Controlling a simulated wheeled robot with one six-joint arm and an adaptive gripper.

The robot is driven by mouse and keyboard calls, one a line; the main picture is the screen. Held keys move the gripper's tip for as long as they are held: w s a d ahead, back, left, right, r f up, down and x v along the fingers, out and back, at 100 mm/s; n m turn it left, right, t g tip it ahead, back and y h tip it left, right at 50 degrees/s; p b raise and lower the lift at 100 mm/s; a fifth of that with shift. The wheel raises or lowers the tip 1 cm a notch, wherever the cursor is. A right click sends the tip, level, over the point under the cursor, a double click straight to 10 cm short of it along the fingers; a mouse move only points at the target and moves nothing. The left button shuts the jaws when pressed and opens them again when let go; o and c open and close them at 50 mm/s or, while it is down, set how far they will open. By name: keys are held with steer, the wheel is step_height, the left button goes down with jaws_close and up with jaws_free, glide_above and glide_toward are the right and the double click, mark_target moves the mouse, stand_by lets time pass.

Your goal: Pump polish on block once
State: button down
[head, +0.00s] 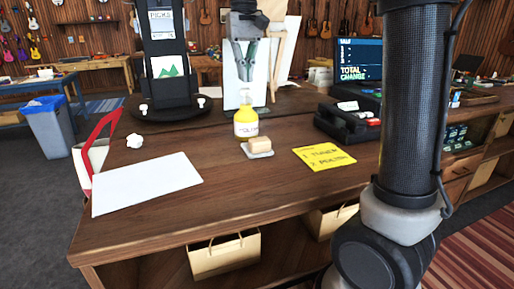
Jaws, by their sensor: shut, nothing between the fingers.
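A yellow bottle with a white label (246,123) stands upright on the wooden counter, its pump top at its upper end. A tan block (259,143) sits on a small pale pad (260,154) just in front of the bottle, slightly to its right. My gripper (245,84) points down above the bottle, shut and empty, its fingertips close over the pump top. I cannot tell whether they touch it.
A blank white sheet (147,184) and crumpled paper (134,141) lie at the left, a yellow note (324,157) at the right. A black card terminal (348,122) stands right of the bottle. A dark display stand (166,70) rises behind left.

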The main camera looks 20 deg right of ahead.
mark_target(245, 89)
steer(key=shift+f, duration=0.15)
steer(key=shift+f, duration=1.65)
steer(key=shift+r, duration=1.75)
step_height(245, 89, up, 6)
